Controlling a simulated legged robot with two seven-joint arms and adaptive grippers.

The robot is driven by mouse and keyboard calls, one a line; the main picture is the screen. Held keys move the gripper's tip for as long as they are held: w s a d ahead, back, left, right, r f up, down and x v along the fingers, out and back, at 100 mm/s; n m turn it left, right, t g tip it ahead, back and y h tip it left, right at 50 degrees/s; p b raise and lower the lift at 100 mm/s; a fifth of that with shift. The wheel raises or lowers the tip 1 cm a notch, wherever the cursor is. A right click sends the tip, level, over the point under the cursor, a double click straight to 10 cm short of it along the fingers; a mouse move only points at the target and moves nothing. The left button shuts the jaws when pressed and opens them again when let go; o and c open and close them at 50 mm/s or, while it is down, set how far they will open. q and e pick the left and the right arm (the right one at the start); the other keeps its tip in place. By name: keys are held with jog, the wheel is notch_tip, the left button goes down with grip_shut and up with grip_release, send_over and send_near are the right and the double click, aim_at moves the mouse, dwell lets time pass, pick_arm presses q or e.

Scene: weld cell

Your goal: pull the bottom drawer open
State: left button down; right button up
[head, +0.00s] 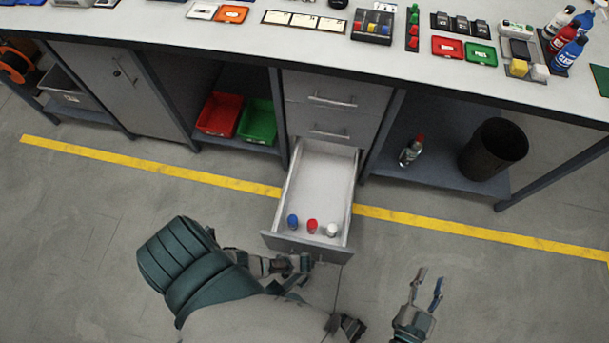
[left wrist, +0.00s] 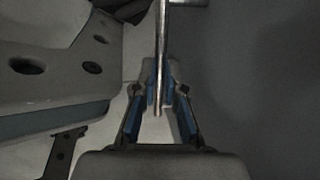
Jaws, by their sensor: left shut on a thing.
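The bottom drawer (head: 327,178) is pulled well out of the cabinet under the bench. A blue-capped, a red-capped and a white-topped small item stand near its front. My left gripper (head: 303,262) is at the drawer's front panel, partly hidden by my arm in the head view. In the left wrist view my left gripper (left wrist: 158,98) is shut on the metal handle bar (left wrist: 163,45). My right gripper (head: 431,278) is open and empty, above the floor to the right of the drawer.
Two closed drawers (head: 332,115) sit above the open one. Red bin (head: 219,115) and green bin (head: 257,122) are on the shelf to the left. A bottle (head: 411,152) and a black bin (head: 493,149) stand on the right shelf. The floor in front is clear.

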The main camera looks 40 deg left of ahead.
pick_arm(q)
jog(key=shift+s+a+f, duration=0.15)
jog(key=shift+s, duration=0.25)
jog(key=shift+s+a+f, duration=0.15)
jog(key=shift+s, duration=0.2)
jog(key=c, duration=1.2)
grip_release()
jog(key=shift+w, duration=0.25)
jog(key=shift+w+d+r, duration=0.1)
jog(key=shift+d+r, duration=0.1)
jog(key=v, duration=1.1)
jog(key=shift+r, duration=0.3)
